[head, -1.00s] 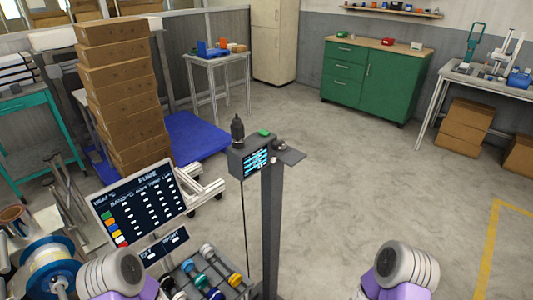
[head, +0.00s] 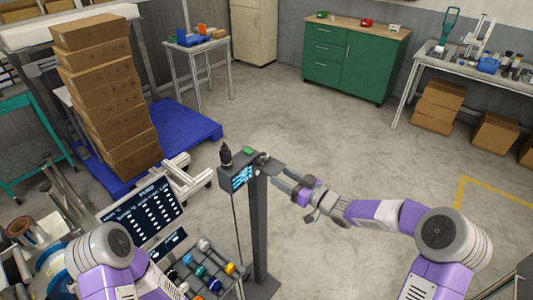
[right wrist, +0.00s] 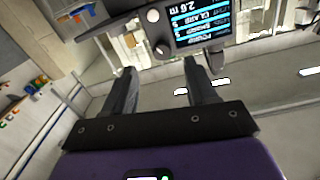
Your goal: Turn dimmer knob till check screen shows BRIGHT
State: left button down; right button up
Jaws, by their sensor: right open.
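A dark grey box on a post carries a small lit screen (head: 242,178), which also shows upside down in the right wrist view (right wrist: 201,21). Its blue and white lines are too small to read surely; I cannot make out BRIGHT. In the right wrist view a small round knob (right wrist: 162,48) sits on the box beside the screen, near a pale round button (right wrist: 152,15). I cannot tell surely that this is the dimmer. My right gripper (head: 279,172) is open and empty beside the box, its fingertips (right wrist: 160,68) apart on either side of the knob's line. My left gripper is out of view.
The post (head: 259,230) stands on the floor. A larger tilted display (head: 142,208) and a rack of coloured rollers (head: 235,269) are at lower left. Stacked cartons (head: 105,100) stand on a blue pallet (head: 195,133).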

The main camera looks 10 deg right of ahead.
aim_at(262, 163)
jog(key=x, duration=0.5)
jog(key=r+x, duration=0.1)
jog(key=x, duration=0.1)
jog(key=shift+w+a, duration=0.2)
jog(key=shift+w, duration=0.05)
jog(key=c, duration=1.1)
jog(key=shift+o, duration=0.2)
jog(key=shift+f+n+b, duration=0.2)
jog(key=shift+n+b, duration=1.7)
jog(key=shift+b, duration=0.25)
jog(key=n+b, duration=0.3)
jog(key=shift+n, duration=0.3)
jog(key=shift+r+n+b, duration=0.15)
jog(key=shift+n+b, duration=0.3)
jog(key=shift+n, duration=0.25)
